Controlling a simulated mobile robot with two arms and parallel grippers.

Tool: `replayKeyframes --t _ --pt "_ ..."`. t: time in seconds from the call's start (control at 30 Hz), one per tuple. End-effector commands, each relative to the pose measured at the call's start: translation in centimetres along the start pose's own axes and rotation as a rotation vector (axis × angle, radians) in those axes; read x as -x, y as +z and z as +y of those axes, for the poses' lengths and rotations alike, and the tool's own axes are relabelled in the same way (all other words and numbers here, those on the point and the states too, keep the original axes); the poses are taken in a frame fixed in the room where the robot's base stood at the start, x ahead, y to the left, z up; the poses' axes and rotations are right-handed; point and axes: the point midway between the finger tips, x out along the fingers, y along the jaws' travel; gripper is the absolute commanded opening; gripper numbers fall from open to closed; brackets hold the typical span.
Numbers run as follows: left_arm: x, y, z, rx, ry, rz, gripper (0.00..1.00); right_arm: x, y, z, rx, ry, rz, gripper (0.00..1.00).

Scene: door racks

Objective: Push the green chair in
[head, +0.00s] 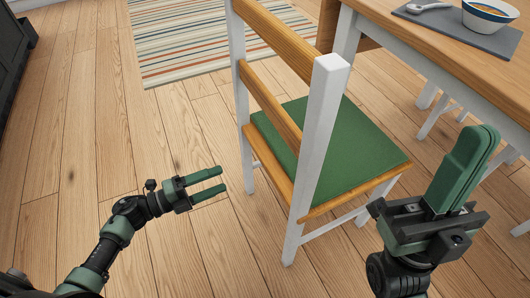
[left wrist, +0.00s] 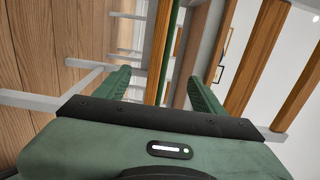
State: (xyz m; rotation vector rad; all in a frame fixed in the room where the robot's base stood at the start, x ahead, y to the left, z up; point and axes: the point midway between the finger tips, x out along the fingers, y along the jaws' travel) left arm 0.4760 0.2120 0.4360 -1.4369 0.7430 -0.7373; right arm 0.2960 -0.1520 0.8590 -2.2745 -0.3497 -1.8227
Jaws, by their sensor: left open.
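The green chair (head: 340,145) has a green seat, white legs and a wooden slatted back. It stands upright at an angle beside the table (head: 430,50), its seat towards the table side. My left gripper (head: 222,180) is open and empty, left of the chair back and apart from it. In the left wrist view my left gripper (left wrist: 160,92) has its two fingers spread, with the chair's green seat edge (left wrist: 166,45) and wooden slats (left wrist: 258,55) beyond. My right gripper (head: 470,165) is right of the chair, in front of the table; its fingers overlap in view.
A grey mat (head: 480,35) with a bowl (head: 490,14) and a spoon (head: 428,7) lies on the table. A striped rug (head: 200,40) lies at the back. A dark cabinet (head: 12,50) stands at the far left. The wooden floor left of the chair is clear.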

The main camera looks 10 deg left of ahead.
Motion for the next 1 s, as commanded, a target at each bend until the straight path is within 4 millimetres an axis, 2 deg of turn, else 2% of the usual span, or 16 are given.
replayKeyframes --t 0.17,0.4,0.6,0.8,1.0 --pt "-2.9 -0.1 -0.1 0.002 -0.006 0.001 0.69 0.1 -0.2 0.0 -0.001 0.0 0.012 0.0" --pt "-8.9 0.0 -0.1 0.003 -0.007 0.0 0.69 0.6 -0.1 0.0 -0.001 0.0 0.011 0.0" --pt "-13.1 -0.1 -0.1 0.003 -0.005 0.002 0.69 0.9 0.0 0.0 -0.001 0.0 0.011 0.0" --pt "-15.4 0.0 -0.1 0.003 -0.005 0.0 0.69 1.1 0.1 0.0 -0.001 0.0 0.01 0.0" --pt "-15.9 -0.1 -0.1 0.004 -0.003 0.0 0.69 1.2 0.1 0.0 -0.001 0.0 0.01 0.0"
